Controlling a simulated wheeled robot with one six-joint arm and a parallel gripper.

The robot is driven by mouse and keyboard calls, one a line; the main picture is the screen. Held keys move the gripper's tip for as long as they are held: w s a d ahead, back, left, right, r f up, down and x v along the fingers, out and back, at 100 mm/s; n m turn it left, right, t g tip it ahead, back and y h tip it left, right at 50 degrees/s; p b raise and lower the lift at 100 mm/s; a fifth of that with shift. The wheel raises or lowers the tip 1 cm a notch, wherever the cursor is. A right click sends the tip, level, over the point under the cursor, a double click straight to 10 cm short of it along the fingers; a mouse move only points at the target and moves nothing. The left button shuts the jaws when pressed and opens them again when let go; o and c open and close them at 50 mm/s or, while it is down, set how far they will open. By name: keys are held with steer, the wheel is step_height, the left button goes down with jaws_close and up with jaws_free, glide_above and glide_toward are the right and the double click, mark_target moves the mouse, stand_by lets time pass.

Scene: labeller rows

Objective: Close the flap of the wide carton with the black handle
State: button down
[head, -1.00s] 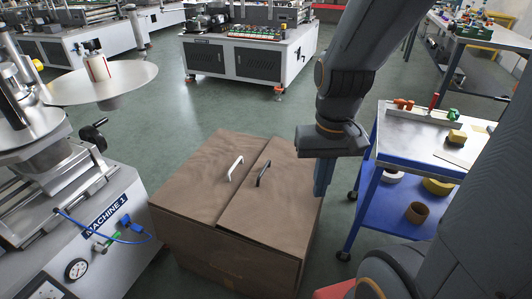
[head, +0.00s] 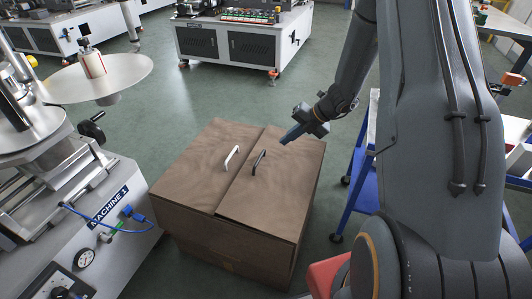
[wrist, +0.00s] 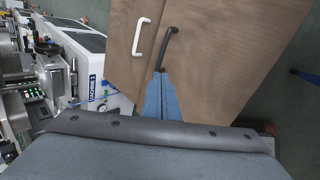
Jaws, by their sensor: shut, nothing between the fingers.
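The wide brown carton (head: 255,250) stands on the floor in the middle of the head view. Its left flap (head: 200,165) bears a white handle (head: 231,158). Its right flap (head: 270,195) bears the black handle (head: 259,162). Both flaps lie flat or nearly so, meeting at a seam; I cannot tell whether the right one is slightly raised. My gripper (head: 284,142) is shut and empty, over the right flap, to the right of the black handle. In the wrist view, the blue fingertips (wrist: 160,76) appear just below the near end of the black handle (wrist: 169,48); contact is unclear.
A labelling machine (head: 90,225) with a round plate (head: 125,72) stands close on the left. A blue cart (head: 352,195) is at the right, partly behind my arm. A white cabinet machine (head: 245,55) stands at the back. Green floor is clear behind the carton.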

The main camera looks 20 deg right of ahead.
mark_target(261, 157)
steer(key=shift+m, duration=0.9)
steer(key=x, duration=0.4)
steer(key=w+p+x, duration=0.1)
steer(key=x, duration=0.4)
steer(key=d+p+x, duration=0.1)
steer(key=x, duration=0.4)
steer(key=shift+w+f, duration=0.2)
steer(key=shift+f, duration=0.1)
steer(key=shift+f, duration=0.15)
steer(key=shift+w+a+f+b, duration=0.15)
steer(key=shift+a+f+b, duration=0.05)
steer(key=shift+f+b, duration=0.4)
steer(key=shift+w+a+f+b, duration=0.1)
steer(key=shift+a+f+b, duration=0.1)
steer(key=shift+f+b, duration=0.3)
steer(key=shift+r, duration=0.1)
